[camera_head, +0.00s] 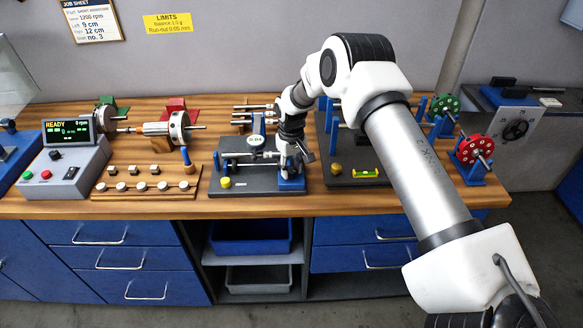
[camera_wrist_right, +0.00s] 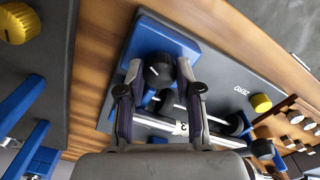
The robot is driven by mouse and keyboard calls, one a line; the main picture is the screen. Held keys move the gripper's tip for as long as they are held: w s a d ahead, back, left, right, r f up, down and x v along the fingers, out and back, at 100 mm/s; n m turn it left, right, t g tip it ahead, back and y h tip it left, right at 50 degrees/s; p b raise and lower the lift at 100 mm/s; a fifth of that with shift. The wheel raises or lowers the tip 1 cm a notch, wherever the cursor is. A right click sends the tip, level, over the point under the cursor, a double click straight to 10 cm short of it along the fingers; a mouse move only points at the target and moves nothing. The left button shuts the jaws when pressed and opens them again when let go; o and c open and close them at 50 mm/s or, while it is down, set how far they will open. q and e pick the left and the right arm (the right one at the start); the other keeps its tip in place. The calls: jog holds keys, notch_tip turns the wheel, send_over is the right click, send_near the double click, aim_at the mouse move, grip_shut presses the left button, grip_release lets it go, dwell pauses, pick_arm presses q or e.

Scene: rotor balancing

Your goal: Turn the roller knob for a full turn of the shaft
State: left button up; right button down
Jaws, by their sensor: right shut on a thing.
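The roller fixture, a dark grey plate (camera_head: 260,186) with blue end blocks, stands on the wooden bench. My right gripper (camera_head: 292,168) is at its right end, above the blue block (camera_head: 292,184). In the right wrist view, the black roller knob (camera_wrist_right: 159,70) with a pale mark sits between the fingers of my right gripper (camera_wrist_right: 159,88), which is shut on it. The silver shaft (camera_wrist_right: 158,122) lies across the fixture, partly behind the fingers. A dial gauge (camera_head: 255,141) stands over the shaft in the head view. My left gripper is not in view.
A yellow knob (camera_head: 226,183) sits at the fixture's front left. A wooden weight rack (camera_head: 140,193) and grey READY console (camera_head: 68,160) are left. Red and green discs stand far right.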

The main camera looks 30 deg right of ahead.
aim_at(291, 170)
jog(key=shift+f, duration=0.1)
dwell(0.4)
jog(key=c, duration=0.8)
grip_release()
jog(key=shift+o, duration=0.2)
notch_tip(291, 170, up, 12)
